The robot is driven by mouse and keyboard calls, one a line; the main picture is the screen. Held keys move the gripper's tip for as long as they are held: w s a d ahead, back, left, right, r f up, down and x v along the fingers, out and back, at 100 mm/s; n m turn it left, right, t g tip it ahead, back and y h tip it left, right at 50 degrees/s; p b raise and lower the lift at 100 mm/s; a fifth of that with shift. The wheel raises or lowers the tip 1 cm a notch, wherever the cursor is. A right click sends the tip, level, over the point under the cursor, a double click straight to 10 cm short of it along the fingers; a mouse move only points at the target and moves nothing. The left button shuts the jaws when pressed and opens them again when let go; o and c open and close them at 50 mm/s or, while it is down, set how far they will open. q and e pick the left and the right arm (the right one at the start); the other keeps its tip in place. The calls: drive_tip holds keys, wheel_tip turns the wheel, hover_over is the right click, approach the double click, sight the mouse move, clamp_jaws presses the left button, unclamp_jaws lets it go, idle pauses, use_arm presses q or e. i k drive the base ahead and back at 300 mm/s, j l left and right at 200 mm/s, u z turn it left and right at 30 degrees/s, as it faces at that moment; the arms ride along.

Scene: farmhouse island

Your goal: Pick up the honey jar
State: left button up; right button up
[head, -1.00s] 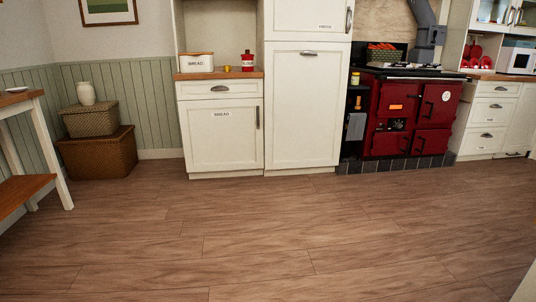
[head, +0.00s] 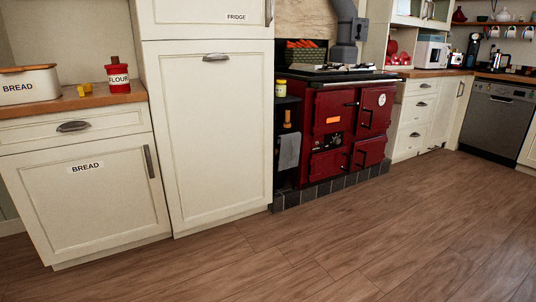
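A small jar with a yellow lid and pale label (head: 281,89) stands upright on top of the narrow dark shelf unit between the fridge cabinet and the red range. It may be the honey jar; its label is too small to read. A small bottle-like thing with an orange-brown top (head: 287,118) stands on the shelf below it. Neither of my grippers shows in the head view.
The red range (head: 350,125) with a basket of carrots (head: 305,53) is right of the jar. The fridge cabinet (head: 220,130) is left of it. A bread bin (head: 29,85), flour tin (head: 118,75) and yellow pieces (head: 84,90) stand on the left counter. The wooden floor (head: 370,250) is clear.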

sight(280, 86)
drive_tip(key=i+l+z, duration=0.1)
drive_tip(key=i+z, duration=0.15)
drive_tip(key=i, duration=0.45)
drive_tip(key=i+z, duration=0.25)
drive_tip(key=i, duration=0.5)
drive_tip(key=i+l+u, duration=0.1)
drive_tip(key=i+u, duration=0.2)
drive_tip(key=i+l+u, duration=0.2)
drive_tip(key=i+u, duration=0.15)
drive_tip(key=i, duration=0.15)
drive_tip(key=i+l+u, duration=0.3)
drive_tip(key=i, duration=0.1)
